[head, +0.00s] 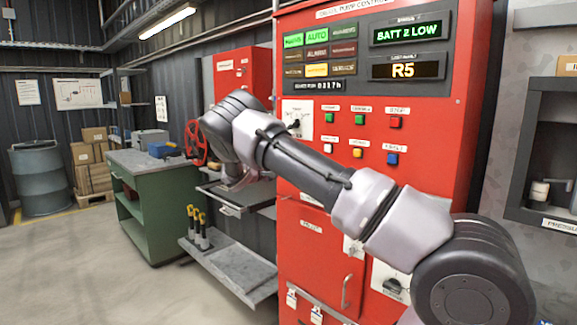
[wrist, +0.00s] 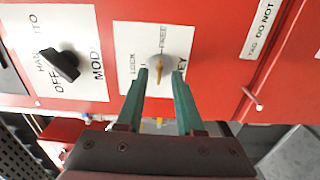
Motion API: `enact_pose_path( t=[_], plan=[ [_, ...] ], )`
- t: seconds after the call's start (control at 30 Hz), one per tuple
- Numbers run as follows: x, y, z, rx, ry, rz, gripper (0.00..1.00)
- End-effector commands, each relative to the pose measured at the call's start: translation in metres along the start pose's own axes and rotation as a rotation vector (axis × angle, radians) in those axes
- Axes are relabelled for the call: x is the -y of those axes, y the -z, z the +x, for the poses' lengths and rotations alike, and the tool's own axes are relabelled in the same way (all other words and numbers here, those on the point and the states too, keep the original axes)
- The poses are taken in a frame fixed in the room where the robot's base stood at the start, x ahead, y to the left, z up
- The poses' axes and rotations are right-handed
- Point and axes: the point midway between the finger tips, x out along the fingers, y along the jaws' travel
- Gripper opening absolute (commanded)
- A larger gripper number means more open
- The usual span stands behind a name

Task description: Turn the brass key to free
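The brass key (wrist: 159,74) sits in a round grey lock (wrist: 155,62) on a white plate (wrist: 129,40) fixed to the red panel. The plate reads LOCK to the left of the lock and FREED or similar above it; the other lettering is partly covered. My gripper (wrist: 158,76) is open, with its green fingers on either side of the key. A gap shows between each finger and the key, and the tips are close to the lock. In the head view the key and gripper are hidden behind my arm.
A black MODE switch (wrist: 62,66) is on the plate to the left; it also shows in the head view (head: 295,124). A "do not" label (wrist: 263,25) is at the right. Several push buttons (head: 396,122) are on the red cabinet (head: 440,135). A red handwheel (head: 195,142) is at the left.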

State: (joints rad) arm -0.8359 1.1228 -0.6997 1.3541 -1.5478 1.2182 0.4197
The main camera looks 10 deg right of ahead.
Motion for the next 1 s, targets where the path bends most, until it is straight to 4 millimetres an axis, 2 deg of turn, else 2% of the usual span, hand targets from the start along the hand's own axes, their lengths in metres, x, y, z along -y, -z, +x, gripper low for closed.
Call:
enact_pose_path(
  t=[0.2,0.43,0.6,0.87,1.0],
  plan=[
    [0.0,0.001,-0.047,-0.002,0.0,0.0,0.36],
    [0.0,0.0,-0.08,0.0,0.0,-0.001,0.36],
    [0.001,0.0,-0.087,0.001,0.001,-0.001,0.36],
    [0.0,-0.001,-0.087,0.002,0.002,0.0,0.36],
    [-0.006,-0.017,-0.072,0.047,0.056,0.021,0.36]
  ],
)
